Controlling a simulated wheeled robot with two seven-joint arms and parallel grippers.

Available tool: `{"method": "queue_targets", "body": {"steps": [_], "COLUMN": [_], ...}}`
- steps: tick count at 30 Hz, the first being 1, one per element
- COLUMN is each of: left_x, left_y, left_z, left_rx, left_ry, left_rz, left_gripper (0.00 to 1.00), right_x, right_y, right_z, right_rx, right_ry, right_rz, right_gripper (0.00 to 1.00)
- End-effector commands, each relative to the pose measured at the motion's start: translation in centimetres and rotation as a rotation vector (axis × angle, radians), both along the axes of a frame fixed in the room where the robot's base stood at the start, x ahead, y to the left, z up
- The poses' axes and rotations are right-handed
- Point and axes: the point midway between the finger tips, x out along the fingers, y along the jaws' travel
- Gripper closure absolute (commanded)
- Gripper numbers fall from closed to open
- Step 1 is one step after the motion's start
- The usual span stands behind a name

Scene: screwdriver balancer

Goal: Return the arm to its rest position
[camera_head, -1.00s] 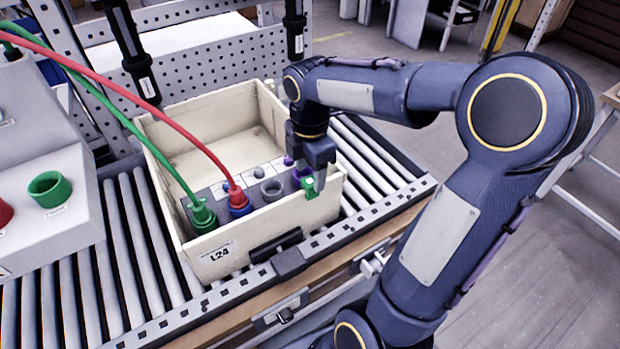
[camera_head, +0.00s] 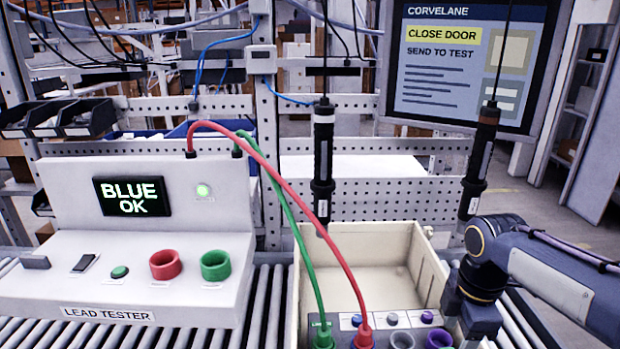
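My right arm (camera_head: 560,275) comes in from the right, with its gripper (camera_head: 478,332) pointing down at the lower right, at the crate's right side. The fingertips are cut off by the bottom edge, so I cannot tell whether they are open or shut. My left gripper is not in view. The cream crate (camera_head: 428,262) stands on the rollers and holds a grey panel with several coloured sockets. A red plug (camera_head: 362,334) and a green plug (camera_head: 322,334) are at that panel, their leads running to the tester.
The lead tester (camera_head: 215,250) at left shows "BLUE OK" with a lit green lamp. Two dark screwdrivers (camera_head: 323,160) (camera_head: 480,165) hang above the crate. A screen (camera_head: 470,65) reads "CLOSE DOOR, SEND TO TEST". Rollers (camera_head: 270,300) run between tester and crate.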

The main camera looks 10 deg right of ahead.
Motion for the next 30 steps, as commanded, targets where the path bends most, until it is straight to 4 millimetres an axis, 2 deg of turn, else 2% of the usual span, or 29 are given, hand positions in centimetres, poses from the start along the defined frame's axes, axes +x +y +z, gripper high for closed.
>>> {"method": "queue_targets", "body": {"steps": [4, 9, 12, 15, 19, 30], "left_x": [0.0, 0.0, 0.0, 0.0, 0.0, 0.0], "left_y": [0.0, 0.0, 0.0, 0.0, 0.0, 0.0], "left_z": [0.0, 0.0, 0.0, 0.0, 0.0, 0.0], "left_rx": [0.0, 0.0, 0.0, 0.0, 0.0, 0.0], "left_ry": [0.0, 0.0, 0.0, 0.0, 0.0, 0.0], "left_rz": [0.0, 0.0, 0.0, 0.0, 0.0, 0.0], "left_gripper": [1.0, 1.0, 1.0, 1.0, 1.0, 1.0], "right_x": [-4.2, -9.2, -11.3, -12.5, -13.0, -13.0], "right_y": [2.7, 6.5, 8.4, 9.6, 10.3, 10.3], "right_z": [0.4, -0.8, -1.8, -2.7, -3.1, -3.1], "right_rx": [0.104, 0.34, 0.479, 0.582, 0.642, 0.642], "right_ry": [-0.102, -0.169, -0.162, -0.138, -0.116, -0.116], "right_rz": [-0.364, -0.905, -1.162, -1.337, -1.437, -1.437], "right_gripper": [0.44, 0.44, 0.44, 0.44, 0.44, 0.44]}}
